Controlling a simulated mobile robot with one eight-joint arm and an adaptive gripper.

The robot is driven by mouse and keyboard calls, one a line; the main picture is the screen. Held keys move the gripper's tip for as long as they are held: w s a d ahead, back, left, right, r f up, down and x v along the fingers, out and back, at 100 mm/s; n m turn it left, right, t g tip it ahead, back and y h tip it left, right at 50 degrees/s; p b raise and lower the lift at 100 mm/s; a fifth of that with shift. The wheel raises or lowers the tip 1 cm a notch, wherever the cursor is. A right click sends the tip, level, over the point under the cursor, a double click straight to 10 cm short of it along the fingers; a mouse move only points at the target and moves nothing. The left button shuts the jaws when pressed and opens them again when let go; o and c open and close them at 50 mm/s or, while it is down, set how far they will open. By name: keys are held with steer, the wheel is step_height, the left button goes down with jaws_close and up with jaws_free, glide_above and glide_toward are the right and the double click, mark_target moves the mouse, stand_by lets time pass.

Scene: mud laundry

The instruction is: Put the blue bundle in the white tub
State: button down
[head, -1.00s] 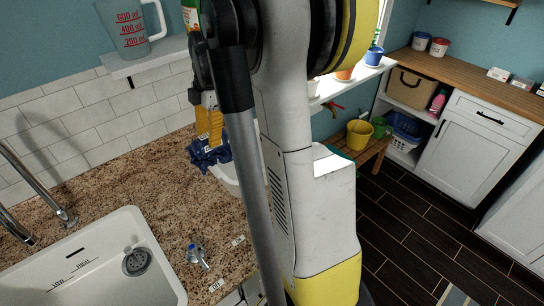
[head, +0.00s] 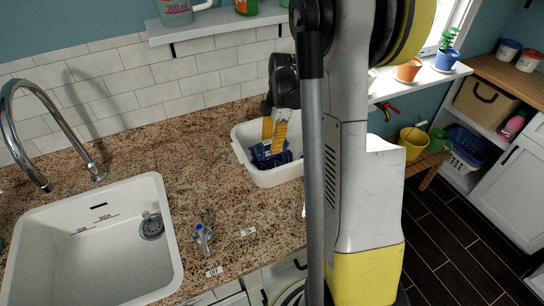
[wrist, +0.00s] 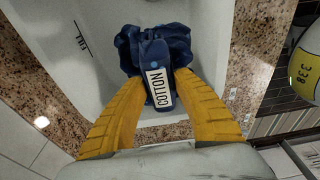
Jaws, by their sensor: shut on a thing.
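The blue bundle (head: 270,157) is crumpled dark cloth with a white tag reading COTTON, which shows in the wrist view (wrist: 155,62). The white tub (head: 278,178) stands on the granite counter at the right of the sink. My gripper (head: 271,143) points down into the tub, its yellow fingers shut on the bundle. In the wrist view my gripper (wrist: 160,95) has a finger on each side of the bundle, with the tub (wrist: 75,60) around it. The bundle is inside the tub's walls; whether it touches the floor, I cannot tell.
A white sink (head: 95,240) with a chrome tap (head: 50,110) is at the left. A small blue-topped valve (head: 202,237) stands on the counter before the tub. A shelf (head: 215,27) with a jug is above. The counter between sink and tub (head: 195,165) is clear.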

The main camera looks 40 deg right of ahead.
steer(key=shift+f+b, duration=0.5)
steer(key=shift+f, duration=2)
steer(key=shift+f, duration=0.15)
steer(key=c, duration=1)
jaws_free()
